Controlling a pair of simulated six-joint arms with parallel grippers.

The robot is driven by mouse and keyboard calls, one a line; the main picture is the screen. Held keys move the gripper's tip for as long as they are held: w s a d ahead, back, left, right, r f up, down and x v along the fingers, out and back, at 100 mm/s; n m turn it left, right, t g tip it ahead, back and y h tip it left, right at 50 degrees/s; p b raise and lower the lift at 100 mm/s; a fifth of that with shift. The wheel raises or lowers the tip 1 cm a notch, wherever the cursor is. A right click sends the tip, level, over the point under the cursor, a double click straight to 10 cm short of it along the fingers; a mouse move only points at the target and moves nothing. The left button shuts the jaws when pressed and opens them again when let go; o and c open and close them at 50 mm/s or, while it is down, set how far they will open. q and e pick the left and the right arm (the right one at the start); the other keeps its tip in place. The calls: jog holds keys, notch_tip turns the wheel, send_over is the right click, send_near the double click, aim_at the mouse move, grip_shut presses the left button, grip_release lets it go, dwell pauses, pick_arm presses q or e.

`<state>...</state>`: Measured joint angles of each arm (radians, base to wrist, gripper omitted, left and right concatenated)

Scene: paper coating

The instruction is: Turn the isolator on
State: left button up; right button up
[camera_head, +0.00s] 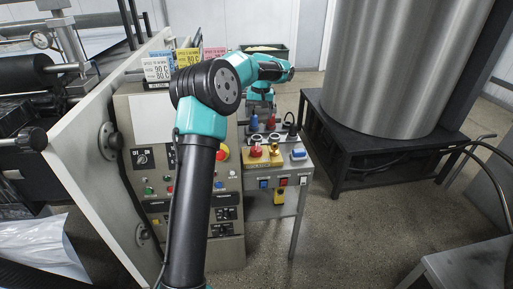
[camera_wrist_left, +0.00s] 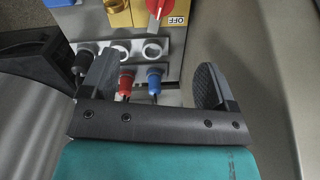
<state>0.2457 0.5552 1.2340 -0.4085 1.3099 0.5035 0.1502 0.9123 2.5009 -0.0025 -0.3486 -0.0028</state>
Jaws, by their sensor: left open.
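The isolator is a red rotary handle (camera_head: 256,151) on a yellow plate (camera_head: 262,161), on top of a small grey panel stand. In the left wrist view the red handle (camera_wrist_left: 157,8) is at the top edge, partly cut off, beside a yellow plate marked OFF (camera_wrist_left: 177,20). My left gripper (camera_head: 261,104) is above the back of the stand, behind the isolator. In the wrist view its fingers (camera_wrist_left: 155,84) are wide apart and empty, with a red plug (camera_wrist_left: 126,82) and a blue plug (camera_wrist_left: 154,80) showing between them. My right gripper does not show.
A row of ring sockets (camera_wrist_left: 120,52) lies between the plugs and the isolator. A blue connector (camera_head: 298,154) sits right of the isolator. The larger control cabinet (camera_head: 226,200) stands close on the left. A steel drum (camera_head: 392,70) on a black stand is at right, with open floor between.

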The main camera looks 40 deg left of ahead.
aim_at(256, 146)
pick_arm(q)
jog(key=shift+w+n, duration=0.1)
jog(key=shift+n, duration=0.6)
jog(key=shift+f, duration=0.2)
jog(key=f, duration=1.7)
jog(key=shift+s+a, duration=0.35)
jog(key=shift+a, duration=0.05)
jog(key=shift+c, duration=0.4)
jog(key=c, duration=1.2)
